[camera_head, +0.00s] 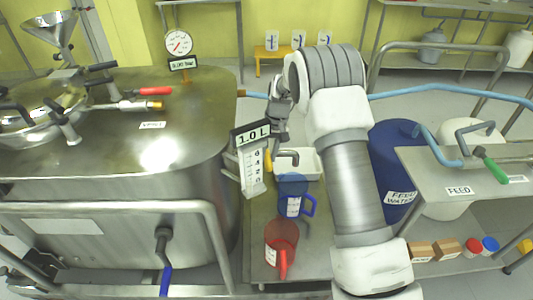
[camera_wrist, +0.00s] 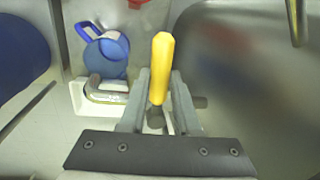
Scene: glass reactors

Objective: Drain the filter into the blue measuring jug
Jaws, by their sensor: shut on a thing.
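My gripper (camera_head: 274,140) is shut on the yellow valve handle (camera_wrist: 161,65), which stands between its fingers in the wrist view. In the head view the yellow handle (camera_head: 267,160) shows just below the gripper. A curved metal spout (camera_head: 288,154) comes out beside the handle, over a white tray (camera_head: 309,163). The blue measuring jug (camera_head: 292,195) stands just in front of the spout, its handle to the right. The jug (camera_wrist: 106,57) also shows in the wrist view, close to the spout (camera_wrist: 105,95). I cannot tell whether liquid flows, or which part is the filter.
A red jug (camera_head: 281,240) stands in front of the blue one. A "1.0 L" sign with a level scale (camera_head: 250,170) hangs beside the large steel vessel (camera_head: 90,170) at left. A blue feed-water drum (camera_head: 393,160) and a steel bench (camera_head: 470,170) stand at right.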

